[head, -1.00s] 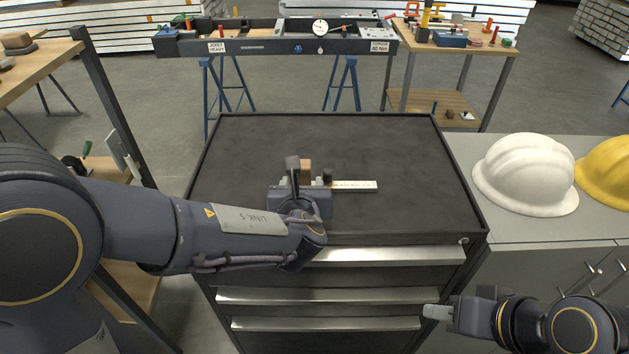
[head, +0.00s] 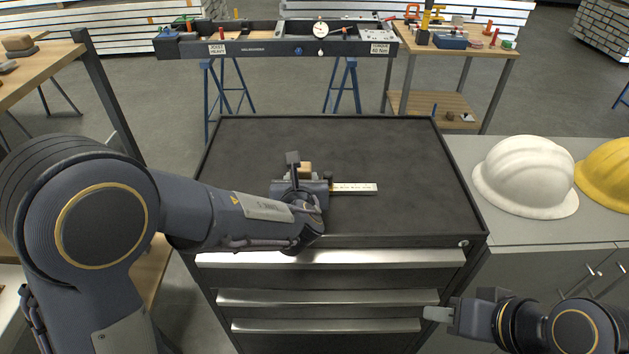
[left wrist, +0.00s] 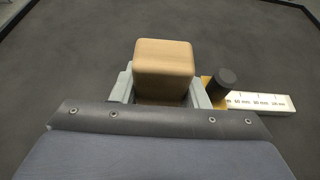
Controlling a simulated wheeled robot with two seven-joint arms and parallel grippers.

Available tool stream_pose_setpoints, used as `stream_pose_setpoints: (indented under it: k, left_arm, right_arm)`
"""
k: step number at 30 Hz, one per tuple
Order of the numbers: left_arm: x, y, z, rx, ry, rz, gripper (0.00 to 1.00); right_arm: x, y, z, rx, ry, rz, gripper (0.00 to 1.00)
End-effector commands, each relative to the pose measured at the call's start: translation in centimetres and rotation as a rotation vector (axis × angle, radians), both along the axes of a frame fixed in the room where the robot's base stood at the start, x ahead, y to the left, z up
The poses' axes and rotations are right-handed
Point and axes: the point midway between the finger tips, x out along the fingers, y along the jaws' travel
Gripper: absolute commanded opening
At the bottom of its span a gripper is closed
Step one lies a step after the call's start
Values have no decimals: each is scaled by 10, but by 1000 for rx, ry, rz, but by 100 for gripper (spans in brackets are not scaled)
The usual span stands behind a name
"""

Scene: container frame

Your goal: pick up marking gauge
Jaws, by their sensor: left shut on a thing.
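The marking gauge has a wooden block (left wrist: 163,68), a dark thumbscrew (left wrist: 221,83) and a pale ruled beam (head: 354,188) pointing right. The beam also shows in the left wrist view (left wrist: 263,102). The gauge is at the dark top of the tool cabinet (head: 400,150). My left gripper (head: 305,178) is shut on the gauge, with its grey fingers on both sides of the wooden block in the left wrist view. The wrist hides part of the gauge, and I cannot tell whether it touches the top. My right gripper (head: 445,312) is at the lower right, in front of the drawers, away from the gauge.
The cabinet top has a raised rim and is otherwise clear. A white hard hat (head: 525,176) and a yellow hard hat (head: 606,172) sit on the grey counter at right. A beam on blue trestles (head: 280,47) and a wooden bench (head: 465,50) stand behind.

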Motion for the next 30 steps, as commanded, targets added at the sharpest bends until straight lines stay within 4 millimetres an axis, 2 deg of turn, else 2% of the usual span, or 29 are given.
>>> stream_pose_setpoints:
  k: [8, 11, 16, 24, 30]
  left_arm:
    - [0, 0, 5, -3, -3, 1, 8]
    - [0, 0, 13, -3, -4, 1, 8]
    - [-2, -1, 40, -6, -6, 0, 8]
    - [-54, -4, 101, -9, -6, -3, 8]
    - [-103, -7, 116, -4, -4, -5, 8]
  right_arm:
    - [0, 0, 1, 0, 0, 0, 36]
    - [0, 0, 4, 0, 0, 0, 36]
    - [0, 0, 11, 0, 0, 0, 36]
    - [0, 0, 26, 0, 0, 0, 36]
    - [0, 0, 25, 0, 0, 0, 36]
